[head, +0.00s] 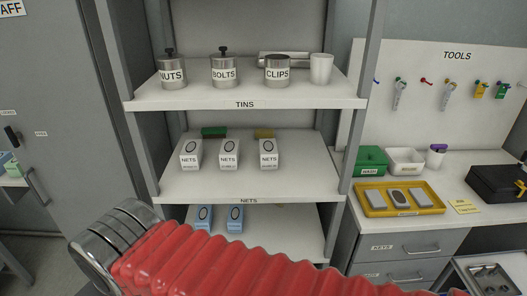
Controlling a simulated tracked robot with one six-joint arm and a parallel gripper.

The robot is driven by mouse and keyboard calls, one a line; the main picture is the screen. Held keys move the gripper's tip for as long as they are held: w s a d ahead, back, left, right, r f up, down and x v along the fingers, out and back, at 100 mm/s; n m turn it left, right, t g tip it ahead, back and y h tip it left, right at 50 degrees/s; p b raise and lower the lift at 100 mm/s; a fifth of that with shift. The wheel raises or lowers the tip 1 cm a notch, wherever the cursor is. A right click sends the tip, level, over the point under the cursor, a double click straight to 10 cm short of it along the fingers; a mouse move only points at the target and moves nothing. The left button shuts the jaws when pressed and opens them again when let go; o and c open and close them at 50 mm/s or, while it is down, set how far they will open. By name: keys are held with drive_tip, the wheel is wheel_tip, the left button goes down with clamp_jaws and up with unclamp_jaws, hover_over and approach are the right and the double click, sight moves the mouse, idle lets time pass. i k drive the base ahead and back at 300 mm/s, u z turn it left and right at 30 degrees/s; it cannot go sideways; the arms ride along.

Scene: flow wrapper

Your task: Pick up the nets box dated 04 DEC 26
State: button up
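Three white boxes marked NETS stand in a row on the middle shelf (290,182) in the head view. They are the left nets box (190,160), the middle nets box (229,160) and the right nets box (268,160). Each has a dark oval and a small line of print under the name. The print is too small to read, so I cannot tell which is dated 04 DEC 26. My red ribbed arm crosses the bottom of the view, in front of the lower shelf. My gripper is not in view.
The top shelf holds tins marked NUTS (172,74), BOLTS (224,73) and CLIPS (278,73), and a white cup (321,69). Two blue boxes (235,219) stand on the lower shelf. Grey uprights flank the shelves. A bench with a yellow tray (372,212) is at right.

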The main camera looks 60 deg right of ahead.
sight(268, 152)
drive_tip(key=z, duration=0.5)
drive_tip(key=i, duration=0.85)
drive_tip(key=z, duration=0.55)
